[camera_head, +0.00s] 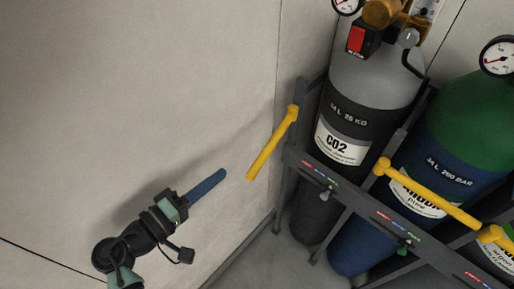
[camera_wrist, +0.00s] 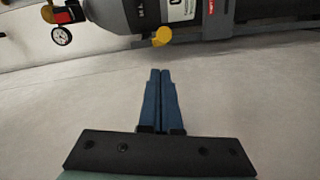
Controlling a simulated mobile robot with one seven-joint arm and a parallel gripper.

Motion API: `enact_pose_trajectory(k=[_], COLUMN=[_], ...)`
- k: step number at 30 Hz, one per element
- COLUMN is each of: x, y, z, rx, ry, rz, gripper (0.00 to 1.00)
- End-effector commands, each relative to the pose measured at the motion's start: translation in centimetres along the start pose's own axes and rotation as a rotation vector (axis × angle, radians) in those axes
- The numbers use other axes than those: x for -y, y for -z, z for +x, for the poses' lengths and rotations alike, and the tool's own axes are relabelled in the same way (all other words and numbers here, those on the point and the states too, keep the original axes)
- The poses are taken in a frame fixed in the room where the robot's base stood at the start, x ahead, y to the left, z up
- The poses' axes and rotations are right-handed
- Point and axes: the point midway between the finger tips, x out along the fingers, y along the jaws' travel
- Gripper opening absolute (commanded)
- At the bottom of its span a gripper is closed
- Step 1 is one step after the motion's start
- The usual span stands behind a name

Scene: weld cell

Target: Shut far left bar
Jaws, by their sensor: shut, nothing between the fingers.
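The far left yellow bar (camera_head: 268,148) is hinged at the left post of the bottle rack. It sticks out from the rack toward the lower left, beside the CO2 cylinder (camera_head: 348,92) rather than across its front. In the wrist view the yellow bar (camera_wrist: 161,37) shows nearly end-on, ahead of the fingers. My gripper (camera_head: 222,172) has blue fingers and is shut and empty, a little left of the bar's free end and apart from it. In the wrist view the fingertips of my gripper (camera_wrist: 160,72) are together.
A second yellow bar (camera_head: 435,197) reaches across the argon cylinder (camera_head: 448,150). Another yellow bar (camera_head: 496,236) shows partly at the right edge. The dark rack frame (camera_head: 345,190) stands in front of the cylinders. A pale wall (camera_head: 130,90) lies behind my arm.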

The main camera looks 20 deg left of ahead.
Motion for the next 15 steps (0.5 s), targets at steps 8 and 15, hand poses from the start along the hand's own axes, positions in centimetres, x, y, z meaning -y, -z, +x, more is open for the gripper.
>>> enact_pose_trajectory(k=[8,15], x=[0.3,0.2], y=[-0.3,-0.2], z=[1.8,6.3], rx=[-0.002,-0.002], ry=[-0.025,-0.025], rz=[-0.035,-0.033], gripper=[0.00,0.00])
